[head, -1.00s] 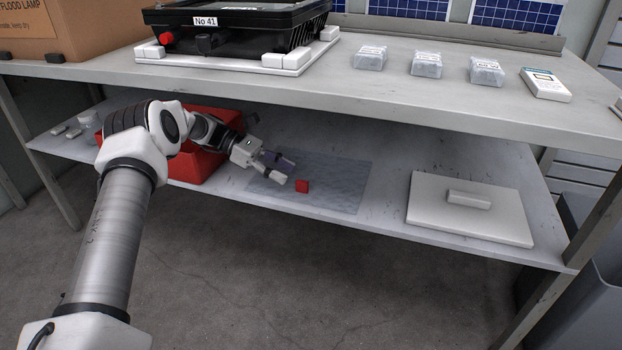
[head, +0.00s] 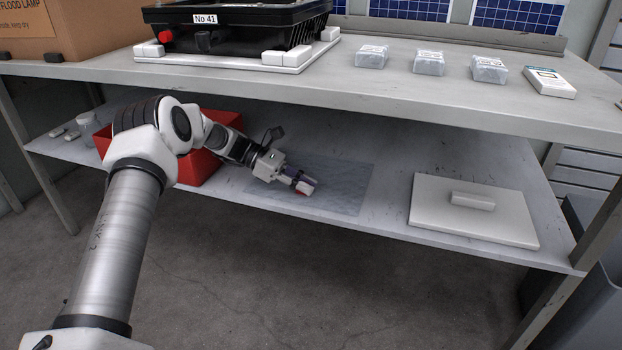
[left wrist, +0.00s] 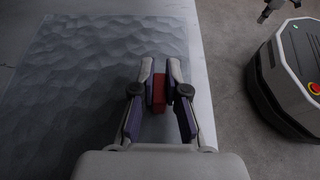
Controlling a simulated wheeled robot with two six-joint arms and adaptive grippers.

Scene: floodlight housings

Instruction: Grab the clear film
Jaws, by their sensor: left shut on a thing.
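The clear film (head: 345,190) lies flat as a thin, rippled, see-through sheet on the lower shelf. It also fills the left of the left wrist view (left wrist: 90,65). A small red tab (head: 302,190) is at its front edge; it shows as a red block in the left wrist view (left wrist: 158,92). My left gripper (head: 305,187) is shut on the red tab, with a finger (left wrist: 178,85) on either side of it. The fingers hide part of the tab in the head view. A dark tip at the top right of the left wrist view may belong to my right gripper (left wrist: 265,14), too small to judge.
A red bin (head: 195,168) stands left of the film, behind my left arm. A white lid with a handle (head: 450,220) lies to the right. The upper shelf's front edge (head: 400,110) overhangs. The lower shelf between film and lid is clear.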

